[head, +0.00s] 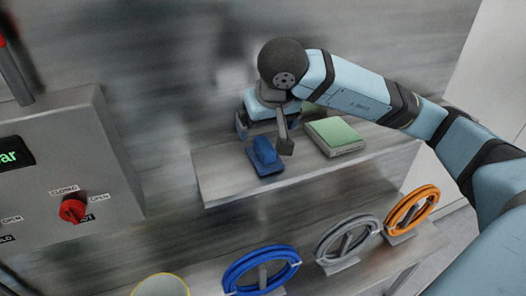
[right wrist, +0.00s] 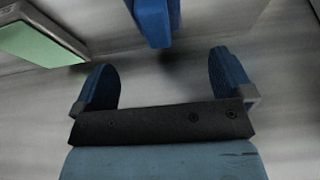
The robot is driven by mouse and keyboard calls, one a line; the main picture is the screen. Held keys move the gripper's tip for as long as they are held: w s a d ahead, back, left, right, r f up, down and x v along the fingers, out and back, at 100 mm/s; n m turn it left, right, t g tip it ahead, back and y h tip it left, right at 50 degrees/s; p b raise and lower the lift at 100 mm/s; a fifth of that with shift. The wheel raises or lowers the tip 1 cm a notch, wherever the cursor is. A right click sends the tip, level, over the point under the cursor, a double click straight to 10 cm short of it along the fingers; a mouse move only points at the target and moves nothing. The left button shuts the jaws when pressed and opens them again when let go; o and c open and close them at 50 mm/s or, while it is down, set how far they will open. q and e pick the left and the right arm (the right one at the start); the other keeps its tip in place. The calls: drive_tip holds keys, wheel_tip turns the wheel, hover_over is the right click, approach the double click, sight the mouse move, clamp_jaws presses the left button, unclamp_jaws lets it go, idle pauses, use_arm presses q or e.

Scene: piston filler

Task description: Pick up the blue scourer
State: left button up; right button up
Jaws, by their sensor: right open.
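The blue scourer (head: 265,157) lies on the upper metal shelf, a blue block with a raised grip on top. My right gripper (head: 264,137) is just behind and above it, with its fingers spread apart and nothing between them. In the right wrist view the scourer (right wrist: 153,20) shows at the top edge, partly cut off, ahead of the gap between the two open fingertips (right wrist: 165,82). It looks apart from both fingers. My left gripper is not in view.
A green-topped pad (head: 334,136) lies on the shelf (head: 225,175) right of the scourer. Coiled blue (head: 261,270), grey (head: 347,238) and orange (head: 411,209) hoses stand on a lower shelf. A control box (head: 75,150) with a red knob (head: 72,209) is at left.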

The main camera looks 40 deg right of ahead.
sight(264, 142)
drive_tip(key=x, duration=0.3)
drive_tip(key=shift+w+f, duration=0.1)
drive_tip(key=shift+w, duration=0.05)
drive_tip(key=shift+w+f+p, duration=0.1)
drive_tip(key=shift+f+p, duration=0.35)
drive_tip(key=shift+f, duration=0.1)
drive_tip(key=p+x, duration=0.1)
drive_tip(key=x, duration=0.2)
drive_tip(key=shift+d+f, duration=0.2)
drive_tip(key=shift+f, duration=0.1)
drive_tip(key=shift+w+f, duration=0.15)
drive_tip(key=shift+f, duration=0.2)
drive_tip(key=shift+c, duration=0.5)
drive_tip(key=c, duration=0.9)
